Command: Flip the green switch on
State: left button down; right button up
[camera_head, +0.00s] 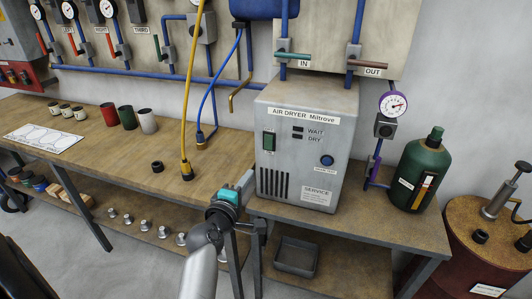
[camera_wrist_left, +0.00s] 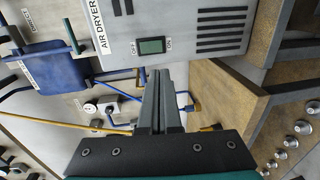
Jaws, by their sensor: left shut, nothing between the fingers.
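The green switch (camera_head: 270,141) is on the upper left of the front of the grey air dryer (camera_head: 323,168), which stands on the bench. In the left wrist view the green switch (camera_wrist_left: 151,45) lies between the labels OFF and ON. I cannot tell from its face which way it is set. My left gripper (camera_head: 247,180) is in front of the dryer, below and a little left of the switch. In the left wrist view its fingers (camera_wrist_left: 158,74) are together and empty, pointing towards the switch with a gap between. My right gripper is not in view.
A yellow cable (camera_head: 190,90) and a blue cable hang to the bench left of the dryer. Red, green and white cups stand farther left. A green bottle (camera_head: 420,170) stands to the right of the dryer. A grey tray (camera_head: 296,257) sits on the lower shelf.

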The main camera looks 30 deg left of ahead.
aim_at(268, 149)
pick_arm(q)
jog(key=b+x, duration=0.3)
jog(key=x, duration=0.3)
jog(key=b+x, duration=0.4)
jog(key=x, duration=0.3)
jog(key=shift+d+f, duration=0.1)
jog(key=shift+f, duration=0.1)
jog(key=shift+w, duration=0.5)
jog(key=shift+r, duration=0.1)
jog(key=shift+b, duration=0.35)
jog(key=shift+w+a+f+b, duration=0.2)
jog(key=shift+f+b, duration=0.1)
jog(key=shift+b, duration=0.55)
jog(key=shift+r, duration=0.2)
